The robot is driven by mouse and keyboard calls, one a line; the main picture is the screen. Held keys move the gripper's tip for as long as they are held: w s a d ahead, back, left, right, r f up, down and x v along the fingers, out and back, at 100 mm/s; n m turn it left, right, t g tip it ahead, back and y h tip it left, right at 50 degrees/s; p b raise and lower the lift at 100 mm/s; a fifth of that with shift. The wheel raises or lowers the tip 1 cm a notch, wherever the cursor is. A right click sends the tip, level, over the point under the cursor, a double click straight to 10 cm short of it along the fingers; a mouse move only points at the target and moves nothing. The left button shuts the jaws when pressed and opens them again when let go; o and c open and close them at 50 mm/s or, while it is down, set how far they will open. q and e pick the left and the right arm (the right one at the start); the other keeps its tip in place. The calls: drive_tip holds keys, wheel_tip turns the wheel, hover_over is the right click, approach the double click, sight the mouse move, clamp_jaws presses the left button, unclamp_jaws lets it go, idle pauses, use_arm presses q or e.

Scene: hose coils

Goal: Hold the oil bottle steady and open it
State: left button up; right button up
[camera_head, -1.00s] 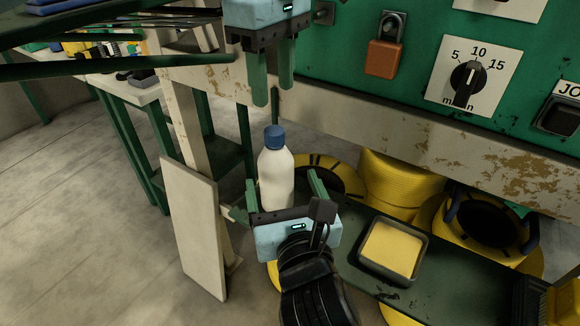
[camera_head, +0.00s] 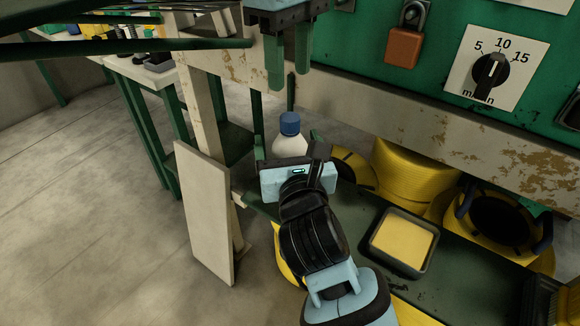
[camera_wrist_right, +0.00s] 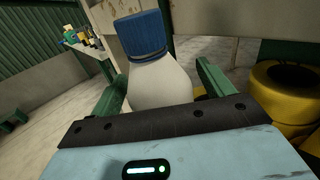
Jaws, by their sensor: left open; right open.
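The oil bottle, white with a blue cap (camera_head: 290,124), stands upright on the dark green bench. Its white body (camera_head: 290,146) is partly hidden by my right gripper in the head view. My right gripper (camera_head: 288,142) is open, with a green finger on either side of the bottle. In the right wrist view, the bottle (camera_wrist_right: 160,85) stands between the fingers, with visible space beside the right finger. My left gripper (camera_head: 289,80) is open and empty, pointing down above the cap, its fingertips clear of it.
A black tray with a yellow pad (camera_head: 404,240) sits on the bench to the right. Yellow hose coils (camera_head: 410,172) lie behind it. A green panel with a padlock (camera_head: 404,46) and a timer dial (camera_head: 490,70) rises behind. A pale board (camera_head: 205,215) stands at the left.

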sight(290, 117)
drive_tip(key=shift+w, duration=0.15)
drive_tip(key=shift+c, duration=0.2)
clamp_jaws()
use_arm(q)
drive_tip(key=shift+m, duration=2.3)
drive_tip(key=shift+f, duration=0.1)
drive_tip(key=shift+f, duration=3.9)
